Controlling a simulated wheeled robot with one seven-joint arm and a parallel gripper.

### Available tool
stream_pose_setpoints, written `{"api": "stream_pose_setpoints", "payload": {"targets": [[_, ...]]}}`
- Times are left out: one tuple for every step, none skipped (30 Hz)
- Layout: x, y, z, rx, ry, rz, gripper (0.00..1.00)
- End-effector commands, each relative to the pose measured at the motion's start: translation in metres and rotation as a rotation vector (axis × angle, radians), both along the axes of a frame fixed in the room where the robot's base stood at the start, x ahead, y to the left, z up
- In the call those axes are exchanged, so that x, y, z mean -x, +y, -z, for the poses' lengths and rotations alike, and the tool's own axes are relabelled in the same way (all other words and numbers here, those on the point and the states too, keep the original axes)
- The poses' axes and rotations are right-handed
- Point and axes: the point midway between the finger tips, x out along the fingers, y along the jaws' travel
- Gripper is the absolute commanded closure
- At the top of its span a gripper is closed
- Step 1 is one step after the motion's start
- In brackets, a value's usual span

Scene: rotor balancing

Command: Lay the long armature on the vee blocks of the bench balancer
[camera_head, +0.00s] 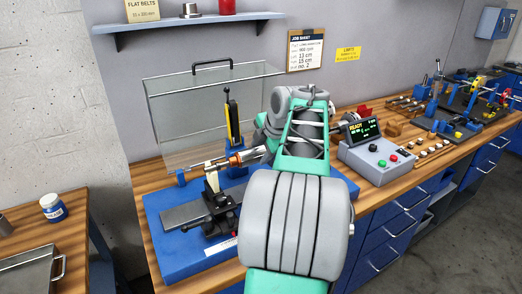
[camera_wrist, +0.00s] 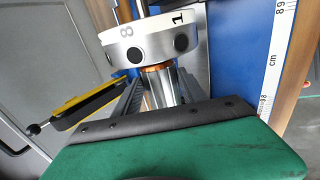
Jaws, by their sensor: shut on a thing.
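The long armature (camera_head: 236,159) lies roughly level above the bench balancer (camera_head: 185,250), its shaft pointing left and its copper-coloured part near my gripper (camera_head: 262,152). In the wrist view, my gripper (camera_wrist: 160,110) is shut on the armature, whose copper and silver body (camera_wrist: 160,82) shows just beyond the dark pad. A silver-white ring (camera_wrist: 150,42) marked 8 and 1 sits on it. A pale upright support (camera_head: 212,182) stands under the shaft in the head view; I cannot tell whether they touch. My arm hides the right part of the balancer and any vee block there.
A clear guard (camera_head: 160,110) with a black handle stands behind the balancer. A yellow and black upright part (camera_head: 232,122) rises close behind the armature. A control box (camera_head: 378,160) reading READY stands to the right. A shelf (camera_head: 190,24) hangs above.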

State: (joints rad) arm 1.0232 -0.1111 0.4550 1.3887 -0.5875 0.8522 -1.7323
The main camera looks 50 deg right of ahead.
Motion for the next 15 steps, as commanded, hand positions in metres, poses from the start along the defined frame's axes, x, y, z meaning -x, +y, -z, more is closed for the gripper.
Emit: {"api": "stream_pose_setpoints", "payload": {"targets": [[-0.0009,-0.0008,-0.0037,0.008,-0.007,0.0,1.0],[-0.0009,-0.0008,-0.0034,0.008,-0.007,0.0,1.0],[-0.0009,-0.0008,-0.003,0.008,-0.007,0.0,1.0],[-0.0009,-0.0008,-0.0027,0.008,-0.007,0.0,1.0],[-0.0009,-0.0008,-0.0023,0.008,-0.007,0.0,1.0],[-0.001,-0.0008,-0.0019,0.008,-0.007,0.0,1.0],[-0.001,-0.0008,-0.0015,0.008,-0.007,0.0,1.0],[-0.001,-0.0008,-0.0011,0.008,-0.007,0.0,1.0],[-0.0009,-0.0008,-0.0006,0.008,-0.007,0.0,1.0],[-0.0009,-0.0008,-0.0004,0.008,-0.007,0.0,1.0],[-0.0009,-0.0008,0.0,0.008,-0.007,0.0,1.0],[-0.0009,-0.0008,0.0004,0.008,-0.007,0.0,1.0],[-0.0009,-0.0008,0.0008,0.008,-0.007,0.0,1.0],[-0.0009,-0.0008,0.0012,0.008,-0.007,0.0,1.0],[-0.0009,-0.0008,0.0017,0.008,-0.007,0.0,1.0]]}}
